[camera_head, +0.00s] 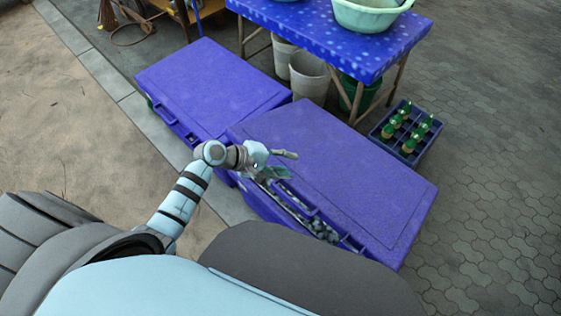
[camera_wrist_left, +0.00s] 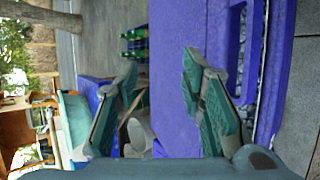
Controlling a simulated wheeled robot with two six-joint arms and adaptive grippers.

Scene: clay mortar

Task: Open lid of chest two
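Two blue-purple chests stand side by side, and I cannot tell by any mark which is chest two. The nearer chest (camera_head: 340,170) has its broad lid down or nearly down; grey lumpy contents show at its front edge near the handle cut-outs. The farther chest (camera_head: 210,85) has its lid down. My left gripper (camera_head: 284,164) is at the nearer chest's front left edge, close above it. In the left wrist view the gripper (camera_wrist_left: 160,68) has its fingers apart with nothing between them, beside a purple panel with a handle opening (camera_wrist_left: 236,45). My right gripper is out of view.
A blue table (camera_head: 330,32) with a pale green basin (camera_head: 367,13) stands behind the chests, with buckets (camera_head: 308,76) below. A crate of green bottles (camera_head: 407,132) sits on the paving right of the nearer chest. Paving at the right is clear.

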